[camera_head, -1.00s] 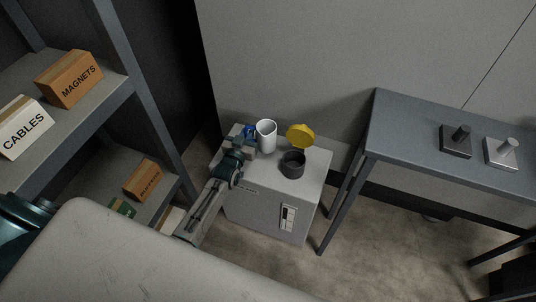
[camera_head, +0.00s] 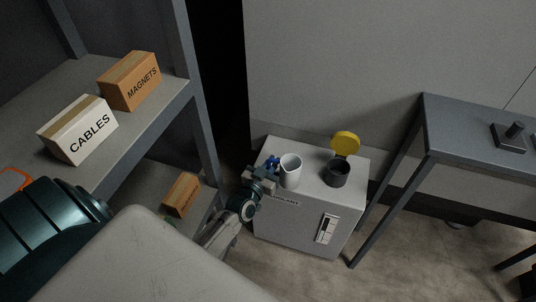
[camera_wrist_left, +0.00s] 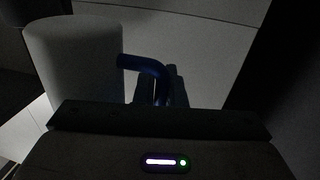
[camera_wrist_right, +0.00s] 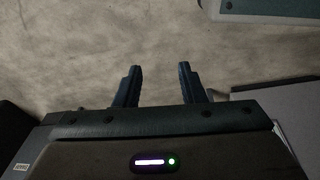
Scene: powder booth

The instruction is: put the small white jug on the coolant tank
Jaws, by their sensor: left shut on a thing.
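The small white jug (camera_head: 290,172) is upright at the left part of the top of the coolant tank (camera_head: 290,228). I cannot tell whether its base touches the top. My left gripper (camera_head: 270,170) is shut on the jug's blue handle, at the jug's left side. The left wrist view shows the white jug body (camera_wrist_left: 75,75) at the left and the dark fingers (camera_wrist_left: 170,85) at the handle. My right gripper (camera_wrist_right: 158,85) is open and empty above the floor in the right wrist view.
A dark filler neck (camera_head: 338,174) with a raised yellow cap (camera_head: 345,144) stands on the tank, right of the jug. A shelf with boxes, including the CABLES box (camera_head: 78,130), is at the left. A grey table (camera_head: 465,130) stands at the right.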

